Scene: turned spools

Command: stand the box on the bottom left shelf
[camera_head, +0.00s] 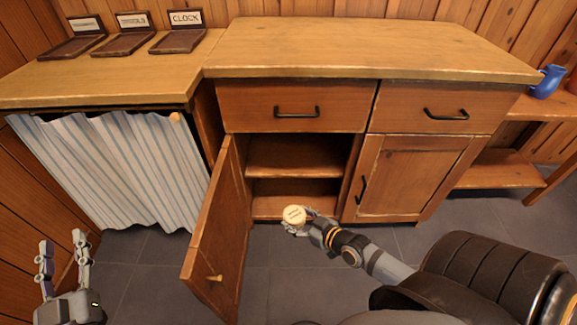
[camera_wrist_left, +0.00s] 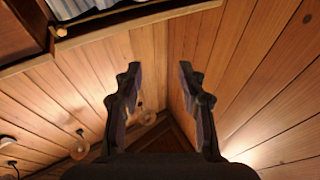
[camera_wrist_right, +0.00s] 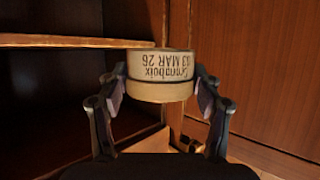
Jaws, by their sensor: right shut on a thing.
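The box (camera_head: 293,215) is a small round pale wooden box with a printed label. My right gripper (camera_head: 296,226) is shut on it and holds it in front of the open left cabinet. In the right wrist view the box (camera_wrist_right: 160,75) sits between both fingers, its lettering upside down. The bottom left shelf (camera_head: 275,206) is the lower board inside the open compartment, behind the box, and looks bare where visible. My left gripper (camera_head: 62,258) is open and empty at the lower left; the left wrist view shows its fingers apart (camera_wrist_left: 160,85).
The left cabinet door (camera_head: 215,235) stands open towards me, left of the box. A middle shelf (camera_head: 295,158) lies above the bottom one. The right door (camera_head: 412,178) is shut. A striped curtain (camera_head: 110,165) hangs at left. Labelled trays (camera_head: 122,43) and a blue jug (camera_head: 547,82) stand aside.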

